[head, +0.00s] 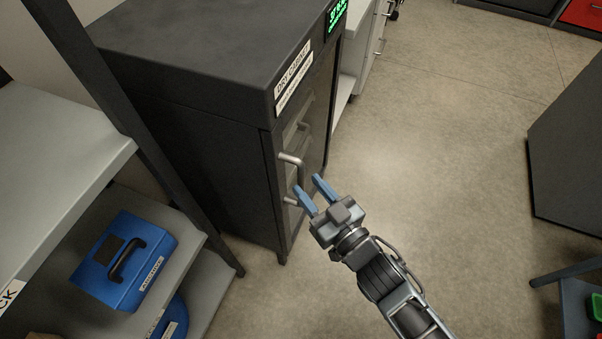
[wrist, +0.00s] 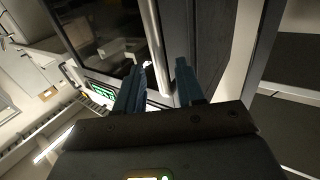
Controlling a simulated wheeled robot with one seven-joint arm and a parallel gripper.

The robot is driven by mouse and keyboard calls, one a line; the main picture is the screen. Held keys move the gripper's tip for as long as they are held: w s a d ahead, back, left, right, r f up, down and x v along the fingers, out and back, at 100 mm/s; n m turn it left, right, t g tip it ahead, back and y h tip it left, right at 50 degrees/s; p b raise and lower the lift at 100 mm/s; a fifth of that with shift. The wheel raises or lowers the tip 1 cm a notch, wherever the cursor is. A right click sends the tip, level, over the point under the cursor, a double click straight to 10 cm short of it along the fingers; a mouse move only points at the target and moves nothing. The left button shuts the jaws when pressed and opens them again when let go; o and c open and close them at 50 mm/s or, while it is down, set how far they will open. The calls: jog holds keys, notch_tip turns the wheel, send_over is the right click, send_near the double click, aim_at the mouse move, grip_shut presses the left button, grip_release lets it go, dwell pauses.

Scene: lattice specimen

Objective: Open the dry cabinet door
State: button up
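The dry cabinet (head: 200,70) is a dark box with a "DRY CABINET" label at its top front edge. Its glass-panelled door (head: 318,117) looks shut. A silver bar handle (head: 299,171) stands out from the door. My gripper (head: 308,184) is open, with two blue fingers pointing toward the door, right by the lower part of the handle. The left finger overlaps the handle's lower end, so I cannot tell whether they touch. In the wrist view my gripper (wrist: 165,68) shows a clear gap between its fingers. A pale bar there may be the handle or door trim.
A grey shelf unit (head: 60,145) with a dark post stands left of the cabinet and holds a blue toolbox (head: 124,262). The floor (head: 440,140) in front of the door is open. A dark bench (head: 570,150) stands at the right.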

aim_at(303, 180)
jog(key=shift+x, duration=2)
grip_shut()
